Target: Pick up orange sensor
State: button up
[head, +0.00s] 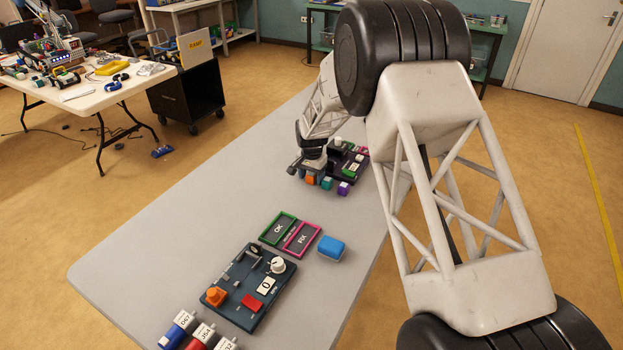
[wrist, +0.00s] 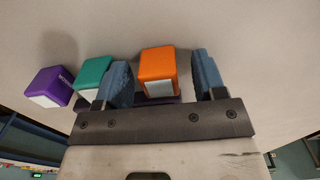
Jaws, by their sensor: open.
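The orange sensor looks like a small orange block with a pale label face. In the wrist view the orange sensor (wrist: 157,64) lies between the two blue fingers of my gripper (wrist: 162,80). The fingers are open, with a gap visible on each side of the block. In the head view the orange sensor (head: 310,180) is on the grey table just in front of my gripper (head: 308,166), partly hidden by it. A teal block (wrist: 94,72) and a purple block (wrist: 50,86) stand to its left in the wrist view. The teal block is close to the left finger.
A dark board (head: 359,162) with colored parts is beside my gripper. Nearer are a green OK tray (head: 279,227), a pink FIX tray (head: 301,239), a blue block (head: 331,248) and a board with an orange knob (head: 215,296). The table's left side is clear.

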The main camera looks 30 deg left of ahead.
aim_at(312, 174)
jog(key=shift+c, duration=0.3)
jog(key=c, duration=0.9)
jog(key=shift+r, duration=0.1)
jog(key=shift+c, duration=0.2)
jog(key=shift+r, duration=0.85)
jog(key=shift+s+d+r, duration=0.1)
jog(key=shift+r, duration=0.8)
jog(key=s+d, duration=0.3)
jog(key=s, duration=0.1)
jog(key=s+d+r, duration=0.1)
jog(key=s+d, duration=0.2)
jog(key=s, duration=0.1)
jog(key=s+d, duration=0.4)
jog(key=shift+r, duration=0.15)
